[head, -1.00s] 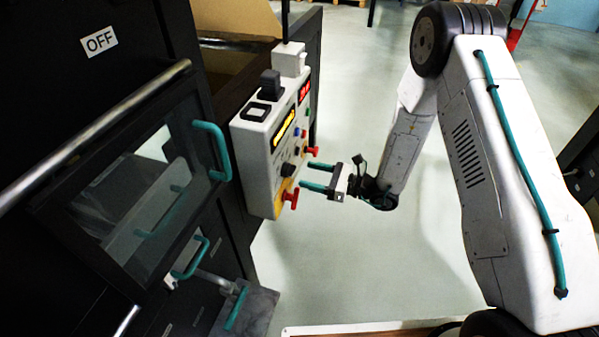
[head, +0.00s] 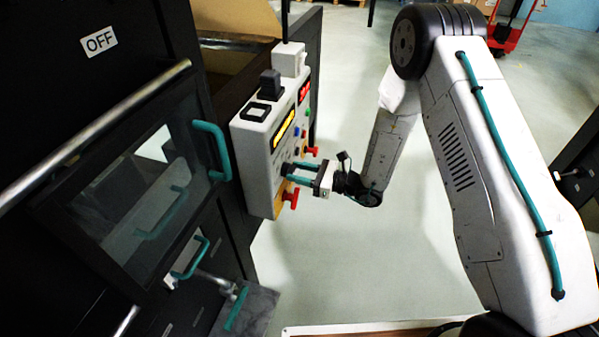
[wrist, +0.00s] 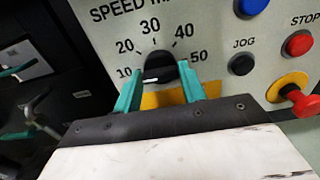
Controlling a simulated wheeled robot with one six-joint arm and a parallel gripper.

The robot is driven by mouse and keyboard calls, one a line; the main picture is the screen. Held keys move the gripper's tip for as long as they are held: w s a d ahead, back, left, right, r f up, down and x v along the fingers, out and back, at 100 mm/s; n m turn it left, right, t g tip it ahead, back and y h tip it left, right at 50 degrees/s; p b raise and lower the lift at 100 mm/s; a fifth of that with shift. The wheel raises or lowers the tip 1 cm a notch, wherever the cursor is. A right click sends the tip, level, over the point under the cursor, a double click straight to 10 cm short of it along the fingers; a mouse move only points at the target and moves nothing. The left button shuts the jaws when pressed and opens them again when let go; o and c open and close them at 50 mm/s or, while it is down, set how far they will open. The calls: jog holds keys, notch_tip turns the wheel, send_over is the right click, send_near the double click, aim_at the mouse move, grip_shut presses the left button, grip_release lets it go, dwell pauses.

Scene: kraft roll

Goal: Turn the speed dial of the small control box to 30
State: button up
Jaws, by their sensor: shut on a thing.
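The small control box (head: 262,150) is a light grey box on the dark machine, with a lit yellow display. Its black speed dial (wrist: 160,66) shows in the wrist view below the printed numbers 10 to 50. A white mark on the dial lies at its lower left, on the 10 side, away from the 30 (wrist: 150,26). My gripper (wrist: 162,86) has its teal fingers either side of the dial, shut on it. In the head view my gripper (head: 296,173) reaches the box face, and its fingertips mostly hide the dial.
A glass-windowed door with a teal handle (head: 213,150) is left of the box.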

jog(key=shift+m, duration=0.3)
jog(key=m, duration=0.3)
jog(key=shift+w+f+m, duration=0.1)
jog(key=shift+m, duration=3.4)
jog(key=shift+w+f+m, duration=0.1)
jog(key=shift+m, duration=3.4)
jog(key=o, duration=1)
jog(key=shift+d, duration=0.1)
